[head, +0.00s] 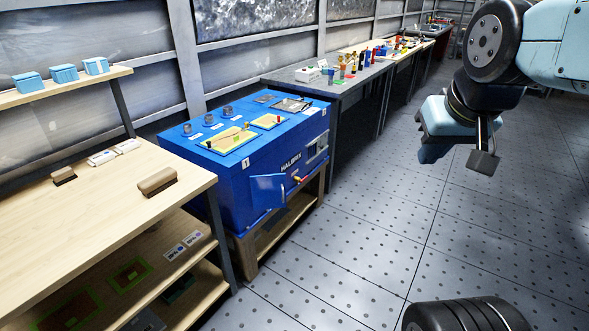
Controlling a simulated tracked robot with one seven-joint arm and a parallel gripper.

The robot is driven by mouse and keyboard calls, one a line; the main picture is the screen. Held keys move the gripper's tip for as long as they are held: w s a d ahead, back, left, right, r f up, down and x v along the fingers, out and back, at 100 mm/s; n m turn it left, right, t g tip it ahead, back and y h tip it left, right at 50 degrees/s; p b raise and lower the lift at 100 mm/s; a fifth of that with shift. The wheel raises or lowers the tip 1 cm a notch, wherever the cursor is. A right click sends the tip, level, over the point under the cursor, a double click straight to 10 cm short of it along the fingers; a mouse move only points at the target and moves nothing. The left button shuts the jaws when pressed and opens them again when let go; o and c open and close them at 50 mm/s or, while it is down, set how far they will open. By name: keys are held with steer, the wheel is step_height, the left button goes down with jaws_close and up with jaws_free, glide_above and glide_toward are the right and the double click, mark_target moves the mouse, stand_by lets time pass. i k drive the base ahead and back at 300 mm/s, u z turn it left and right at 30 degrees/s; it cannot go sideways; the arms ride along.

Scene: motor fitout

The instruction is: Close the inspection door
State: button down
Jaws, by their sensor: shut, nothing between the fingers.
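The inspection door (267,191) is a small blue panel on the front face of a blue machine (215,187). It stands swung out from the face, open. A red and yellow part (297,180) shows just right of the door. My gripper (483,161) hangs at the upper right over the grey floor, well to the right of the door and apart from it. Its dark fingers are shut and empty. The opening behind the door is mostly hidden by the panel.
A wooden shelf bench (90,222) with brown and white items stands left of the machine. A long grey bench (310,85) with many small parts runs behind to the right. The perforated floor (370,235) between my gripper and the machine is clear.

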mark_target(269, 191)
steer(key=i, duration=0.85)
steer(key=u, duration=0.05)
